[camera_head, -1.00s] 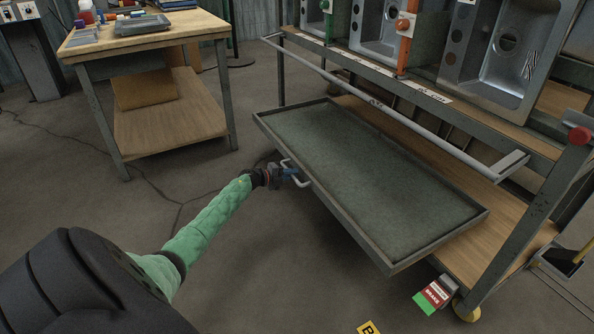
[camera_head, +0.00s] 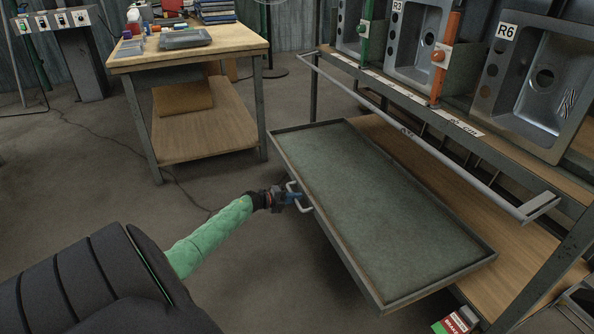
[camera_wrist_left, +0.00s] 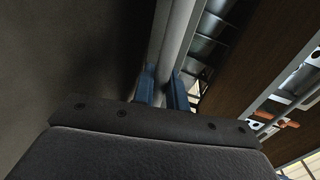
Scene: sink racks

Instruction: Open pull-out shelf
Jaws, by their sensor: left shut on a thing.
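The pull-out shelf (camera_head: 375,205) is a flat tray with a grey-green surface and a raised metal rim. It stands well out from the lower part of the sink rack (camera_head: 440,115). Its light handle (camera_head: 299,200) is on the long side facing the left. My left gripper (camera_head: 295,198) is shut on this handle, with blue fingers. In the left wrist view the blue fingers (camera_wrist_left: 161,88) close around the light bar of the handle (camera_wrist_left: 173,45). My right gripper does not show.
A wooden workbench (camera_head: 190,45) with bottles, books and a tray stands at the back left. A long metal rail (camera_head: 420,140) runs along the rack above the shelf. A red and green brake tag (camera_head: 455,322) is at the bottom right. Floor left of the shelf is clear.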

